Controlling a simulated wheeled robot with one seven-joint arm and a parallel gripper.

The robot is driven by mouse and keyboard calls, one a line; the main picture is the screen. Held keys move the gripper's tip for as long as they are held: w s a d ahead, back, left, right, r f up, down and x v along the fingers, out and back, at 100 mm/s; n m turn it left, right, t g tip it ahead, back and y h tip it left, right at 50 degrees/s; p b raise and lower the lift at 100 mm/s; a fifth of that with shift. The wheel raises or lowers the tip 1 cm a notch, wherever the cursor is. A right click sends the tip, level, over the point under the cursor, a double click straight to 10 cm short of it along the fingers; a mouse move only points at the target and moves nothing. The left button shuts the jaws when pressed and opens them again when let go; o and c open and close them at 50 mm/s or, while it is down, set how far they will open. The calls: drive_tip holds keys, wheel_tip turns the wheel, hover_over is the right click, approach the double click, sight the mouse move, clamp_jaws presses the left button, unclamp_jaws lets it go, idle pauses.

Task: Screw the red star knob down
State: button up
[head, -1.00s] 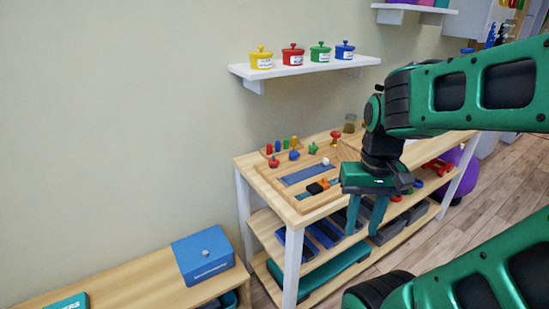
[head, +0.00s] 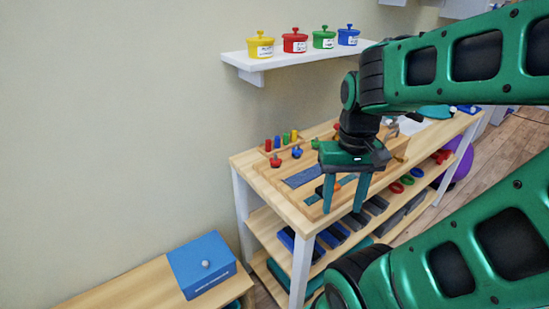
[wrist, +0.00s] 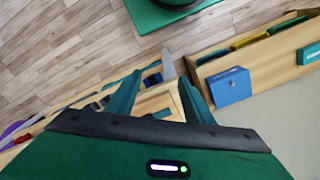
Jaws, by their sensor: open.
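A small red knob (head: 276,160) stands on the wooden board (head: 262,167) at the left end of the upper table. Its star shape is too small to confirm. A blue knob (head: 297,152) and a green knob (head: 315,143) stand in a row to its right. My gripper (head: 343,205) points down at the front edge of the board, right of the red knob and apart from it. Its two green fingers are spread with nothing between them. They also show open in the wrist view (wrist: 160,84), where the red knob cannot be made out.
Coloured pegs (head: 285,139) stand behind the knobs. A wall shelf (head: 300,63) with several lidded pots hangs above the table. A blue box (head: 202,264) sits on a low wooden bench (head: 130,288) at the left. Lower shelves hold rings and bins.

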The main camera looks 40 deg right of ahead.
drive_tip(key=n+t, duration=0.5)
drive_tip(key=n, duration=0.4)
approach(275, 160)
drive_tip(key=shift+y, duration=0.4)
drive_tip(key=x, duration=0.5)
drive_tip(key=d+x, duration=0.1)
drive_tip(key=x, duration=0.2)
drive_tip(key=shift+w+f, duration=0.1)
drive_tip(key=c, duration=1.1)
drive_tip(key=shift+o, duration=0.2)
drive_tip(key=shift+a+m, duration=0.1)
drive_tip(key=shift+m, duration=0.2)
